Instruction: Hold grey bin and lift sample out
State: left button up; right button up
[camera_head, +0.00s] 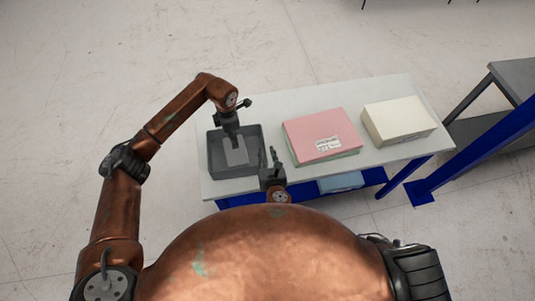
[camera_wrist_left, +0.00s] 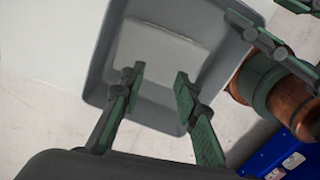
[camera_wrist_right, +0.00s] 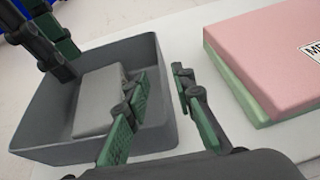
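The grey bin (camera_head: 212,165) stands at the left end of the table, also seen in the left wrist view (camera_wrist_left: 100,70) and right wrist view (camera_wrist_right: 45,95). The sample, a light grey block (camera_head: 237,157), lies inside it; it also shows in the left wrist view (camera_wrist_left: 150,50) and right wrist view (camera_wrist_right: 98,105). My left gripper (camera_wrist_left: 160,75) is open and empty, above the bin and sample. My right gripper (camera_wrist_right: 158,76) is open at the bin's right wall, one finger appearing on the bin side and the other outside. Contact with the wall cannot be told.
A pink block on a green one (camera_head: 322,135), with a white label, lies right of the bin. A cream block (camera_head: 398,122) lies farther right. The white table (camera_head: 295,178) has blue legs. A grey bench (camera_head: 510,75) stands at the right.

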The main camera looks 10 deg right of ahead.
jog(key=x, duration=0.6)
jog(key=shift+w+f, duration=0.2)
jog(key=shift+w, duration=0.1)
jog(key=shift+c, duration=0.2)
grip_shut()
